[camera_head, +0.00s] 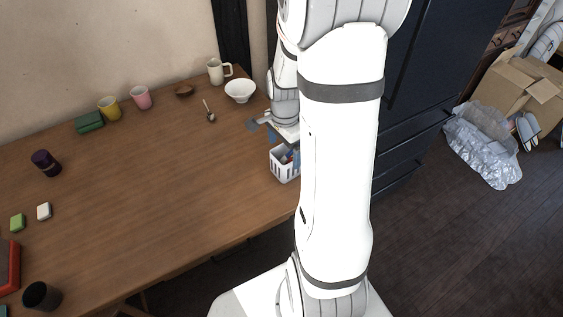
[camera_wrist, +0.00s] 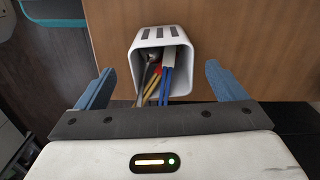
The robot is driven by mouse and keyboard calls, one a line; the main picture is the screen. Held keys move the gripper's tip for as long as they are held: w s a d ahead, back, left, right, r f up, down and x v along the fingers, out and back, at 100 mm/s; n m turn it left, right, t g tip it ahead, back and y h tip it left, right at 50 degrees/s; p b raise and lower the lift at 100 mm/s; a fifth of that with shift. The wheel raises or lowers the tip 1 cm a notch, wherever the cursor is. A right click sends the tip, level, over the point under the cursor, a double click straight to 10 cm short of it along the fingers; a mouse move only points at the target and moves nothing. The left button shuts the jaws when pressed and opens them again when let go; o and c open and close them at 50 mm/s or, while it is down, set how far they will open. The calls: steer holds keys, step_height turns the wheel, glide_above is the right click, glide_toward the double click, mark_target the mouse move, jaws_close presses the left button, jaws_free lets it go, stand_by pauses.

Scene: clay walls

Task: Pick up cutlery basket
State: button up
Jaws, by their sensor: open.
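The cutlery basket (camera_wrist: 180,35) is a white slotted container with blue, yellow, red and metallic utensils inside. In the wrist view it stands on the wooden table, ahead of my gripper (camera_wrist: 165,88) and roughly centred between its two blue fingers. The fingers are open, one on each side, with visible gaps to the basket. In the head view the basket (camera_head: 284,172) stands near the table's right edge, partly hidden by my arm. My gripper (camera_head: 262,130) shows just above and behind it there, also partly hidden.
The wooden table (camera_head: 150,190) is clear in its middle. A white bowl (camera_head: 240,91), a white mug (camera_head: 217,71) and a spoon (camera_head: 209,112) lie behind the basket. Dark cabinets (camera_head: 415,120) stand close to the right. A cardboard box (camera_head: 510,85) is farther right.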

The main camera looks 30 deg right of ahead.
mark_target(286, 161)
steer(key=f, duration=0.6)
steer(key=shift+w+d, duration=0.2)
steer(key=shift+d, duration=0.15)
steer(key=shift+c, duration=0.2)
steer(key=c, duration=1)
